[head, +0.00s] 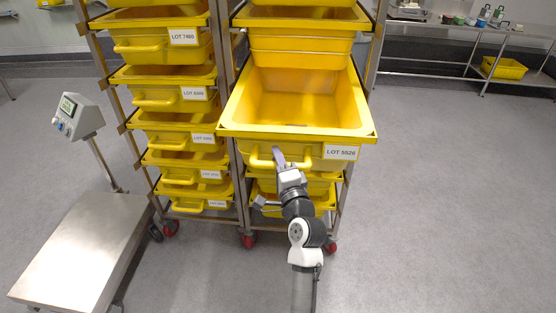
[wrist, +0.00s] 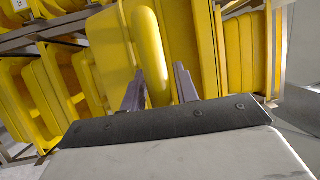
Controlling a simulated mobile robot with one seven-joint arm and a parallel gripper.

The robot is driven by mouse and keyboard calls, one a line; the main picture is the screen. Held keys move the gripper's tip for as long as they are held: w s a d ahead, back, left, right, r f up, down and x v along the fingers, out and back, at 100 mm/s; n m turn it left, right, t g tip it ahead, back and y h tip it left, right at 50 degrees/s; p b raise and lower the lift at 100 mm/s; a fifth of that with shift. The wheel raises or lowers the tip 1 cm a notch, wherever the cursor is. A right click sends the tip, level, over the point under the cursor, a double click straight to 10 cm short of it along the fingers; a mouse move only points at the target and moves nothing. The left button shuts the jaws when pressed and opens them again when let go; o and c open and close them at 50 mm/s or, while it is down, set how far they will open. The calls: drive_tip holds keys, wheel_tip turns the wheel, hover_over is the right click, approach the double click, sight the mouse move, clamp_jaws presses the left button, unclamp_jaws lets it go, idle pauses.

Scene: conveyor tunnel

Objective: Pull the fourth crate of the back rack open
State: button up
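A yellow crate (head: 250,135) labelled LOT 5526 stands pulled far out of the right-hand rack (head: 240,188) in the head view. Its open top shows an empty inside. My gripper (head: 277,159) is at the crate's front, on its handle (head: 258,160). In the wrist view the yellow handle (wrist: 152,55) runs between the two fingers of my gripper (wrist: 157,88), which look closed on it. The part of the handle behind the gripper is hidden in the head view.
A left-hand rack (head: 108,85) holds several labelled yellow crates, pushed in. A platform scale (head: 85,245) with a display (head: 78,115) stands at the left. A steel table (head: 455,28) is at the back right, with a yellow crate (head: 505,68) beneath. The floor at right is clear.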

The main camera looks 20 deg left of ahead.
drive_tip(key=shift+o, duration=0.9)
drive_tip(key=b+v, duration=0.4)
drive_tip(key=v, duration=1)
drive_tip(key=shift+b, duration=0.3)
drive_tip(key=shift+w+a+r, duration=0.1)
drive_tip(key=shift+a, duration=0.05)
